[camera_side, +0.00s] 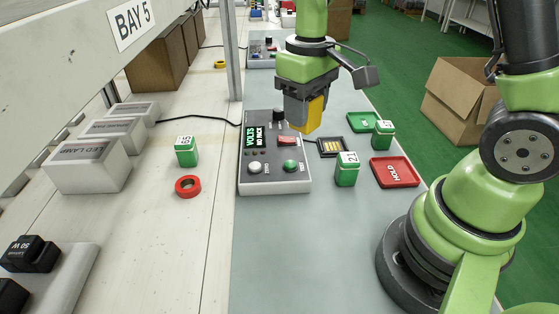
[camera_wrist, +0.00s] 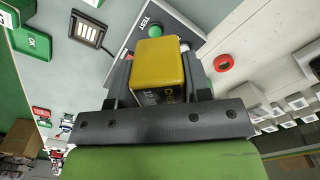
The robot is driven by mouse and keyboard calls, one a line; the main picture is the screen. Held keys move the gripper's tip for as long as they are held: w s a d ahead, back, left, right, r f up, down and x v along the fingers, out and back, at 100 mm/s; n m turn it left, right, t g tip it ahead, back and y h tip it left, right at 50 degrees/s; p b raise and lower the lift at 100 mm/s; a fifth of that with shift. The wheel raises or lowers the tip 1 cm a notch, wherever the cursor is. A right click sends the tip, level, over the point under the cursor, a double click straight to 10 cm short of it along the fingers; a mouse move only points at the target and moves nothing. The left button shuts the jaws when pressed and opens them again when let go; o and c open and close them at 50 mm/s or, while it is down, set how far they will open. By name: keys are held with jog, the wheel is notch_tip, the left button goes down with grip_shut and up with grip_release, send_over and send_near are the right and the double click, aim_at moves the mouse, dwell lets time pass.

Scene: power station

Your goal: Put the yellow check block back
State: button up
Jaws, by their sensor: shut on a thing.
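The yellow check block (camera_side: 314,114) is in my gripper (camera_side: 303,112), held in the air above the back right of the grey tester (camera_side: 275,180). The tester's display reads "VOLTS NO PACK". A black cradle with gold contacts (camera_side: 332,147) lies to the right of the tester; it also shows in the wrist view (camera_wrist: 88,30) and looks empty.
Green blocks stand right of the tester (camera_side: 347,170), farther back (camera_side: 383,134), and on the left bench (camera_side: 186,151). A red HOLD tray (camera_side: 395,172) and green OK tray (camera_side: 362,121) lie at right. A red ring (camera_side: 188,186) lies at left. The front mat is clear.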

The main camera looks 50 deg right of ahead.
jog(key=shift+w+d+f+m, duration=0.1)
jog(key=shift+w+d+m, duration=0.1)
jog(key=shift+d+m, duration=0.3)
jog(key=w+d+f+m, duration=0.1)
jog(key=d+f+m, duration=0.1)
jog(key=d+m, duration=0.6)
jog(key=w+d+f+m, duration=0.1)
jog(key=d+f+m, duration=0.2)
jog(key=d+m, duration=0.5)
jog(key=m, duration=1)
jog(key=shift+w+d+f, duration=0.35)
notch_tip(320, 180, down, 10)
jog(key=shift+r, duration=0.2)
jog(key=shift+f, duration=0.1)
